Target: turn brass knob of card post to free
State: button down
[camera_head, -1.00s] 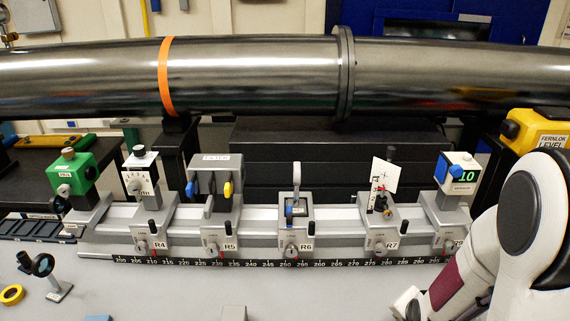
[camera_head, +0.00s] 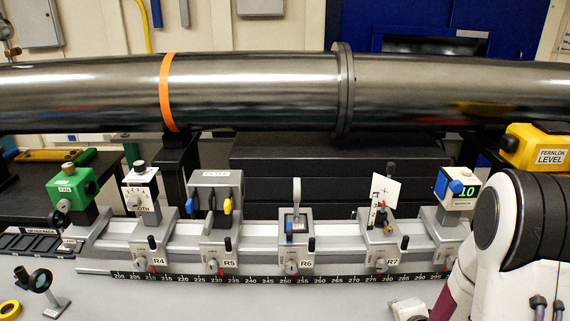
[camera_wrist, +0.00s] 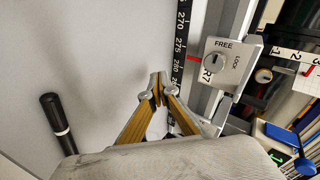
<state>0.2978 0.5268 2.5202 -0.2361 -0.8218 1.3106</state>
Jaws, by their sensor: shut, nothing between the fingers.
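The card post (camera_head: 381,217) stands on the carrier marked R7, with a tilted white card (camera_head: 385,192) at its top. In the wrist view, a small round brass-coloured part (camera_wrist: 264,76), possibly its knob, shows at the right; its setting cannot be read. Nearer is the R7 carrier's plate (camera_wrist: 240,61), lettered FREE and LOCK around a grey round knob (camera_wrist: 215,62). My gripper (camera_wrist: 158,88) is shut and empty, left of and below that plate in the picture, apart from both knobs. The head view does not clearly show its fingertips.
A scale strip (camera_wrist: 182,45) runs along the rail beside my fingers. A black rod with a white ring (camera_wrist: 57,120) shows at the left. Carriers R6 (camera_head: 296,262) and the one bearing a green-digit box (camera_head: 457,190) flank R7. The pale bench (camera_head: 200,300) in front is mostly clear.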

jog(key=shift+w+a+r+m+t, duration=0.1)
jog(key=shift+w+r+m+t, duration=0.4)
jog(key=shift+w, duration=0.05)
jog(key=w+r+m+t, duration=0.2)
jog(key=r, duration=0.1)
jog(key=w+r+m+t, duration=0.1)
jog(key=r, duration=0.1)
jog(key=shift+a+r+y, duration=0.1)
jog(key=shift+a+y, duration=0.3)
notch_tip(320, 180, up, 8)
jog(key=w+m+t, duration=0.1)
jog(key=m+t, duration=0.2)
jog(key=m, duration=0.1)
jog(key=shift+a+r+t, duration=0.2)
jog(key=shift+a+t, duration=0.1)
jog(key=shift+w, duration=0.25)
